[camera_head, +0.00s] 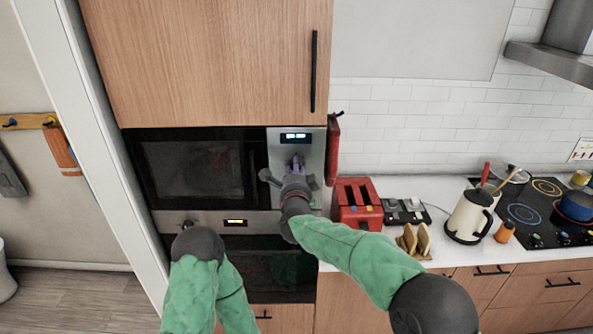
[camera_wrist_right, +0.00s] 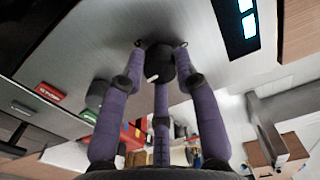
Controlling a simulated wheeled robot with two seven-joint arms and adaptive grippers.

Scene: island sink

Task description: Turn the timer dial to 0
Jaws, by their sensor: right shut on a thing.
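The microwave (camera_head: 200,168) is built into the wooden cabinet column, with a metal control panel (camera_head: 315,142) at its right and a lit display (camera_head: 295,136) at the top. My right gripper (camera_head: 296,163) is at this panel and hides the dial in the head view. In the right wrist view the dark round timer dial (camera_wrist_right: 160,62) sits between the fingertips of my right gripper (camera_wrist_right: 160,50), which is shut on it. A small white mark shows on the dial. The lit display (camera_wrist_right: 238,22) also shows there; its digits are unreadable. My left gripper is not in view.
A second knob (camera_wrist_right: 97,92), a green button (camera_wrist_right: 28,112) and a red button (camera_wrist_right: 50,92) are on the panel. A red toaster (camera_head: 357,203), a kettle (camera_head: 468,217) and a cooktop (camera_head: 545,215) are on the counter at the right. An oven (camera_head: 270,262) is below.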

